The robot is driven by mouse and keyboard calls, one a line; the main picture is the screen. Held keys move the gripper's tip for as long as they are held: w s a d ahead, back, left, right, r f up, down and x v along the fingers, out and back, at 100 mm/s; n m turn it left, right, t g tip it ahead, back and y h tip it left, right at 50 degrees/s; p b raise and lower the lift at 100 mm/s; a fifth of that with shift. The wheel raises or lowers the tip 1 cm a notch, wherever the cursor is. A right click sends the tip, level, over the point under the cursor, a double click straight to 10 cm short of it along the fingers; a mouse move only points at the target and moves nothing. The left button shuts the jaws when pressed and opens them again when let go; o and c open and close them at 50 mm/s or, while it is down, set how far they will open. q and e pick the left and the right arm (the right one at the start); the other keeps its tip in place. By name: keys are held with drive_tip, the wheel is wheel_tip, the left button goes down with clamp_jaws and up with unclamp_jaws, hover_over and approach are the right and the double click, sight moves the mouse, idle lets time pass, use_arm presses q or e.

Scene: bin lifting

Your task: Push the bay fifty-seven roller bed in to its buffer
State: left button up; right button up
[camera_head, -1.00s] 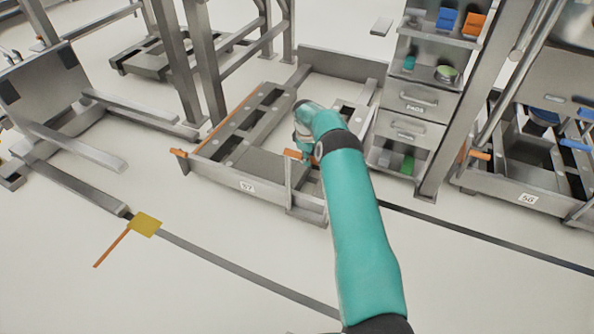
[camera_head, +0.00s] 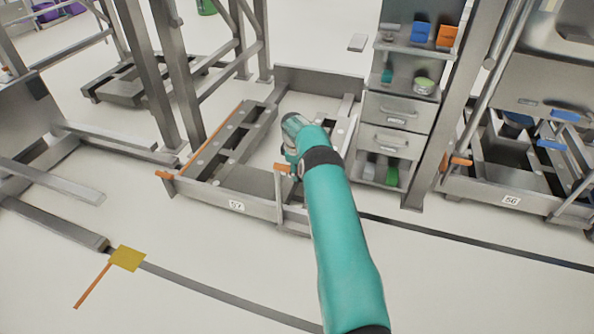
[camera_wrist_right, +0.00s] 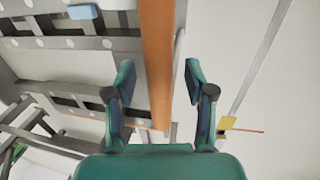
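The grey roller bed marked 57 (camera_head: 236,205) lies low on the floor in the head view, with an orange strip along its left side. An orange handle end (camera_head: 282,167) shows at its front right, beside an upright grey post. A grey back plate (camera_head: 318,80) stands behind the bed. My right gripper (camera_head: 290,150) is over the bed's right part, by that handle; my teal arm hides part of the bed. In the right wrist view, my right gripper (camera_wrist_right: 159,82) is open, its fingers either side of an orange bar (camera_wrist_right: 157,50), with gaps showing. My left gripper is not in view.
A drawer unit (camera_head: 396,110) stands right of the bed, and a bed marked 56 (camera_head: 511,200) is farther right. Grey posts (camera_head: 150,70) rise at the left. A yellow floor marker (camera_head: 127,258) lies at front left.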

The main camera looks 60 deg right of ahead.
drive_tip(key=shift+s+d, duration=0.1)
drive_tip(key=shift+s, duration=0.05)
drive_tip(key=shift+r, duration=0.15)
drive_tip(key=shift+r, duration=0.3)
wheel_tip(320, 180, up, 11)
drive_tip(key=a, duration=0.2)
drive_tip(key=shift+s+a, duration=0.15)
drive_tip(key=shift+a, duration=0.05)
drive_tip(key=shift+f, duration=0.1)
